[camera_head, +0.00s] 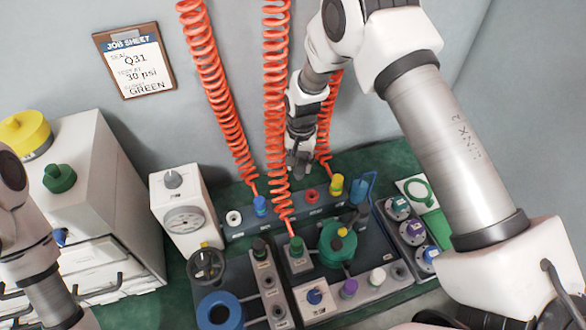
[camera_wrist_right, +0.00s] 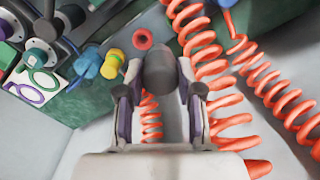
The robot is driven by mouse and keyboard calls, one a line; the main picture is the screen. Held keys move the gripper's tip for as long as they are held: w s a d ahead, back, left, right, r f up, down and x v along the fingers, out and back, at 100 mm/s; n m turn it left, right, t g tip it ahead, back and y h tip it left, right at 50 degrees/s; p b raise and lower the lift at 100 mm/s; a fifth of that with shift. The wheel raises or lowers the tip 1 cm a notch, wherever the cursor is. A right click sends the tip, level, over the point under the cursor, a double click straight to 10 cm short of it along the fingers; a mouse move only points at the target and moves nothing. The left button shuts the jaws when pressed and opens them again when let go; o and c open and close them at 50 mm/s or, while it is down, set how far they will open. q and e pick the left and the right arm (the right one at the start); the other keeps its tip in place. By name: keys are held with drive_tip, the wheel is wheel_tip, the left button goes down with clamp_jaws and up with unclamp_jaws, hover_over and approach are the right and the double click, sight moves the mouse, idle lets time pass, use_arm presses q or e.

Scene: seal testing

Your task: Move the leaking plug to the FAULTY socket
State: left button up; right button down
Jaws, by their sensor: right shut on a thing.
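My right gripper (camera_head: 299,168) hangs in front of the back wall, above the rear socket bar (camera_head: 285,220). It is shut on a dark grey plug-like piece, which shows between the fingers in the right wrist view (camera_wrist_right: 160,68). Along the bar are a white ring (camera_head: 234,217), a blue plug (camera_head: 259,206), a red ring (camera_head: 311,196) and a yellow plug (camera_head: 337,184). The red ring and yellow plug also show in the right wrist view (camera_wrist_right: 142,40). The bar's labels are too small to read, so I cannot tell which socket is FAULTY. My left gripper is out of view.
Orange coiled hoses (camera_head: 276,100) hang close around my right gripper. A job sheet (camera_head: 134,62) reads Q31, 30 psi, GREEN. A gauge box (camera_head: 184,208) stands left; a green round fixture (camera_head: 338,244) and a row of dials (camera_head: 411,230) stand right.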

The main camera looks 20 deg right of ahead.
drive_tip(key=d+f+m+b, duration=0.1)
drive_tip(key=f, duration=0.2)
drive_tip(key=d+f+m+b, duration=0.1)
drive_tip(key=d+f, duration=0.1)
drive_tip(key=f, duration=0.2)
drive_tip(key=d+f+b, duration=0.2)
drive_tip(key=f, duration=0.2)
drive_tip(key=shift+w+m, duration=0.4)
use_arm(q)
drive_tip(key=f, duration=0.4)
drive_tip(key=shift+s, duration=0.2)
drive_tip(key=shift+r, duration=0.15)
use_arm(e)
drive_tip(key=shift+r, duration=0.1)
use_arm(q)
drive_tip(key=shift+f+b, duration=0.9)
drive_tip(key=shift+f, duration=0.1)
use_arm(e)
drive_tip(key=shift+f, duration=1.5)
drive_tip(key=c, duration=0.7)
unclamp_jaws()
